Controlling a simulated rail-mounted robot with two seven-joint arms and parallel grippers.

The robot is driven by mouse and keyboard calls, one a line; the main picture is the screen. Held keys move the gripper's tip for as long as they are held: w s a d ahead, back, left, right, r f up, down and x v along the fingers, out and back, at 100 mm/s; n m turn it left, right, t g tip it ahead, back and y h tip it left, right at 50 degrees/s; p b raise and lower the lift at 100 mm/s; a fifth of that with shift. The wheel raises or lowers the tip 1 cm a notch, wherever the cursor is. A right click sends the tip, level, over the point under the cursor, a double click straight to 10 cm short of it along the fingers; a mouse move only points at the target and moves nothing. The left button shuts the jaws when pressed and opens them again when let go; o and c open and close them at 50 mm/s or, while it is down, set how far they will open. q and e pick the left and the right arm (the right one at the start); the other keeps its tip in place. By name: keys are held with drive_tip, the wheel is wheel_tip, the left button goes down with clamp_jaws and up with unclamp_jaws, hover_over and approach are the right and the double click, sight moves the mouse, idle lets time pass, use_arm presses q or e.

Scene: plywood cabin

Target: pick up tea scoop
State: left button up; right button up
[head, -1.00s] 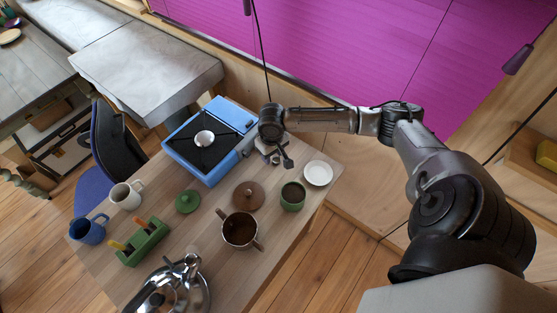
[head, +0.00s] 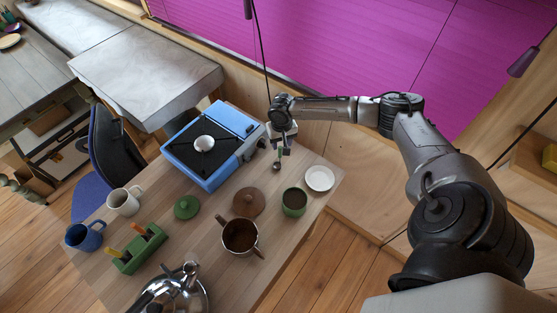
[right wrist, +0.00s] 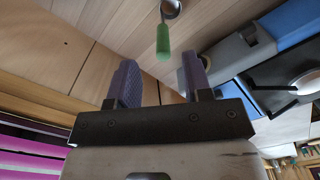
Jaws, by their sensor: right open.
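The tea scoop has a green handle (right wrist: 163,41) and a round metal bowl (right wrist: 171,8). In the right wrist view it lies on the wooden tabletop, its handle end toward the gap between my fingers. In the head view the small scoop (head: 277,166) shows just below my right gripper (head: 283,143), near the table's far edge. My right gripper, also in the right wrist view (right wrist: 161,75), is open, with nothing between its fingers. The scoop appears apart from both fingers. My left gripper is not in view.
A blue camp stove (head: 216,145) stands left of the gripper. A green cup (head: 294,201), a white saucer (head: 320,178), a brown lid (head: 249,202) and a brown pot (head: 240,236) are nearby. A steel kettle (head: 172,294) and two mugs are farther off.

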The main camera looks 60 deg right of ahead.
sight(280, 148)
wheel_tip(280, 148, down, 4)
drive_tip(key=shift+w+f+p, duration=0.15)
drive_tip(key=shift+f+p, duration=0.05)
drive_tip(key=shift+p, duration=0.25)
drive_tip(key=shift+f, duration=0.5)
clamp_jaws()
drive_tip(key=shift+r, duration=0.1)
